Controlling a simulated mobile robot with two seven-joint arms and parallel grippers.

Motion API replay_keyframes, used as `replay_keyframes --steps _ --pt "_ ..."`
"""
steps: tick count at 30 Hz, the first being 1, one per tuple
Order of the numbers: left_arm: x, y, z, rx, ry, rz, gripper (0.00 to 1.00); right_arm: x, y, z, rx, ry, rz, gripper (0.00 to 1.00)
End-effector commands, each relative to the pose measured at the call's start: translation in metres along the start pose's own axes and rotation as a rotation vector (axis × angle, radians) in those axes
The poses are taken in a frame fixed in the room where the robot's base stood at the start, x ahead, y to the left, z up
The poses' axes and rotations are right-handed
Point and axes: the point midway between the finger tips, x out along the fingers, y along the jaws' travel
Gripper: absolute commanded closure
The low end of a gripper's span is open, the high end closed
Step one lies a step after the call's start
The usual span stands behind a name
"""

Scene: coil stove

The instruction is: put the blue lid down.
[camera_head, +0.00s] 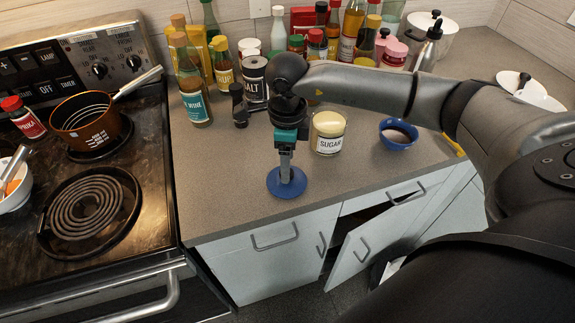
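The blue lid (272,184) is a round disc at the front of the grey counter, between the stove and the blue bowl. My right gripper (286,178) comes in from the right and points down onto the middle of the lid. Its fingers are close together at the lid's centre and appear shut on it; they hide the grasped part. The lid looks roughly level. I cannot tell whether it touches the counter or hovers just above it. My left gripper is not in view.
A sugar jar (328,134) and a blue bowl (398,136) stand right of the gripper. Bottles and jars crowd the back, including a salt jar (254,82). The stove (150,215) holds a copper pot (88,125). Counter (215,185) left of the lid is clear. A cabinet door (362,250) hangs open below.

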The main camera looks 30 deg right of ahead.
Motion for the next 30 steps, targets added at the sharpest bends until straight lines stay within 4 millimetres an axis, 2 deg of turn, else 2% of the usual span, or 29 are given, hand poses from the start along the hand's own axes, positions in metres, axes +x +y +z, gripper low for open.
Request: replay_keyframes --steps 1,6,12,18,30 --pt "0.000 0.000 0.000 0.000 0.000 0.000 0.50 -0.013 -0.001 0.000 0.001 -0.002 -0.004 0.30" --pt "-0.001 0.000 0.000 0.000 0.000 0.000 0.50 -0.051 -0.001 0.000 -0.001 -0.002 -0.004 0.30" --pt "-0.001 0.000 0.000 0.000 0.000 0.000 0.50 -0.084 -0.001 0.000 0.001 -0.001 -0.003 0.30" --pt "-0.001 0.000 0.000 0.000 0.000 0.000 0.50 -0.097 0.000 0.000 0.001 0.001 -0.001 0.30" --pt "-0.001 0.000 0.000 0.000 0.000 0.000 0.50 -0.097 0.000 0.000 0.001 0.001 0.000 0.30"
